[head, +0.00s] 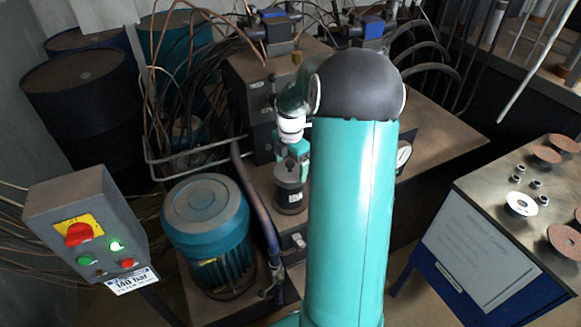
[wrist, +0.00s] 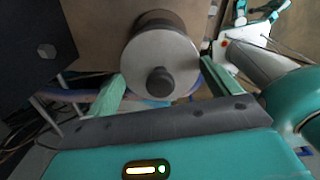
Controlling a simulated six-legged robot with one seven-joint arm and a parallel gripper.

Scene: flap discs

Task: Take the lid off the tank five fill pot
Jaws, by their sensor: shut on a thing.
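The fill pot (head: 291,197) is a small dark cylinder on the tank top in the head view, left of my arm. My gripper (head: 291,157) is directly above and at its top. The dark pot wall shows behind the lid's far edge. I cannot tell whether the lid is raised from the pot. No tank number is readable.
A teal motor (head: 205,212) stands left of the pot, with a dark pipe (head: 258,205) between. A grey switch box (head: 75,225) is at the left. Hoses and valve blocks crowd the back. A bench (head: 470,200) with discs is at the right.

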